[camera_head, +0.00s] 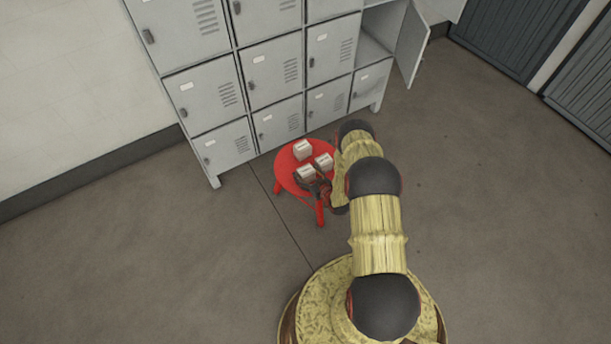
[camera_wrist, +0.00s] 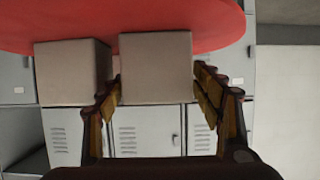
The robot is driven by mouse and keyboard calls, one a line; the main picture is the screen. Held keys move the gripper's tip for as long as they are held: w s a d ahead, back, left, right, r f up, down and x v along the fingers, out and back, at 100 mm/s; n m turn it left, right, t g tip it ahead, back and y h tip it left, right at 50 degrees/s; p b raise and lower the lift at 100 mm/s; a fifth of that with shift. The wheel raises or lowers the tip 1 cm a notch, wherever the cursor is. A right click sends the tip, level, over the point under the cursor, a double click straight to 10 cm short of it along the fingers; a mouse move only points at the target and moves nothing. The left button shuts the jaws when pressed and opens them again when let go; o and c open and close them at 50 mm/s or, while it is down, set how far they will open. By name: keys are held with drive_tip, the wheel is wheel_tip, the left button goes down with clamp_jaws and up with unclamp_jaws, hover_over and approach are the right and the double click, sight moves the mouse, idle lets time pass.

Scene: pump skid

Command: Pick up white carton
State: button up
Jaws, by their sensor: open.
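Three small white cartons stand on a round red stool (camera_head: 285,167): one at the back (camera_head: 303,149), one at the right (camera_head: 324,160) and one at the front (camera_head: 306,173). My gripper (camera_head: 315,184) is at the stool's front right, close to the front carton and partly overlapping it in the head view. In the wrist view my gripper (camera_wrist: 158,88) is open. One carton (camera_wrist: 156,68) shows between its fingers, with no clear contact. A second carton (camera_wrist: 73,72) is just outside the left finger. I cannot tell how deep the fingers reach.
Grey lockers (camera_head: 265,75) stand right behind the stool. One upper locker door (camera_head: 412,45) hangs open at the right. The floor (camera_head: 180,260) left of the stool is clear. Dark shutters (camera_head: 515,35) are at the far right.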

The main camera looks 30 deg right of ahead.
drive_tip(key=b+x, duration=0.2)
drive_tip(key=x, duration=0.3)
drive_tip(key=shift+d+b, duration=0.15)
drive_tip(key=shift+b, duration=0.15)
drive_tip(key=shift+w, duration=0.1)
drive_tip(key=c, duration=0.3)
drive_tip(key=c, duration=0.8)
drive_tip(key=shift+r, duration=0.1)
drive_tip(key=shift+c, duration=0.6)
